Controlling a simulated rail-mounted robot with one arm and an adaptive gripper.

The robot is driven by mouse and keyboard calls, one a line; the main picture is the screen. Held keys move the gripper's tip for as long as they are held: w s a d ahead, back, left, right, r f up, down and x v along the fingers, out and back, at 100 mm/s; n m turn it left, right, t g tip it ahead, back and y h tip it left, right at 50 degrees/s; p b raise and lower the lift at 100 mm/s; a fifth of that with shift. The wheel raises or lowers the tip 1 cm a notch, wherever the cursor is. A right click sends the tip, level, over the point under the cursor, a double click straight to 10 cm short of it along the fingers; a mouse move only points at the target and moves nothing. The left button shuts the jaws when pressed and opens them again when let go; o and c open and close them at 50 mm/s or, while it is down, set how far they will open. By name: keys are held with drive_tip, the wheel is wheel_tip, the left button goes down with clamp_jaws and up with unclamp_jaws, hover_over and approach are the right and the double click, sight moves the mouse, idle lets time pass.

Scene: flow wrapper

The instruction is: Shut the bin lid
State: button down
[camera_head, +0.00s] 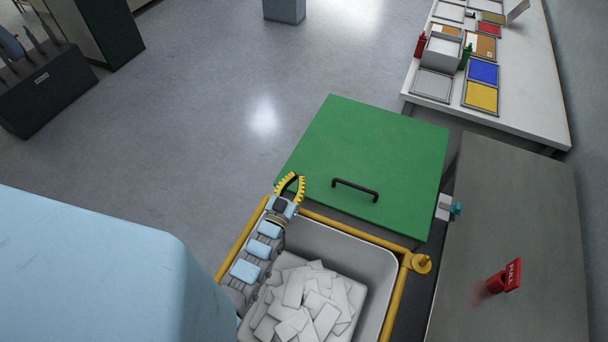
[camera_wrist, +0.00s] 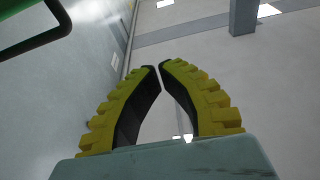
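The green bin lid (camera_head: 370,150) stands open beyond the bin, with its black handle (camera_head: 355,189) on the side facing me. The grey bin (camera_head: 350,248) has a yellow frame and is open, with white pieces inside. My gripper (camera_head: 291,177) is over the bin's far left corner, left of the handle and apart from it. Its yellow and black fingers meet or nearly meet at the tips in the wrist view (camera_wrist: 160,67), with nothing between them. In that view part of the handle (camera_wrist: 40,38) and a green edge show at upper left.
A grey metal surface (camera_head: 515,230) with a red pull fitting (camera_head: 505,276) lies right of the bin. A white table (camera_head: 530,70) with coloured trays stands at the back right. The floor (camera_head: 200,120) left of the lid is clear. A dark rack (camera_head: 45,90) stands far left.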

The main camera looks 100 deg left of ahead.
drive_tip(key=shift+d+f, duration=0.1)
drive_tip(key=shift+f, duration=0.5)
drive_tip(key=shift+r, duration=0.15)
drive_tip(key=r+p+v, duration=0.2)
drive_tip(key=p+v, duration=0.2)
drive_tip(key=v, duration=0.5)
drive_tip(key=shift+d+r+p, duration=0.15)
drive_tip(key=shift+d+p, duration=0.15)
drive_tip(key=shift+p, duration=0.1)
drive_tip(key=shift+s, duration=0.1)
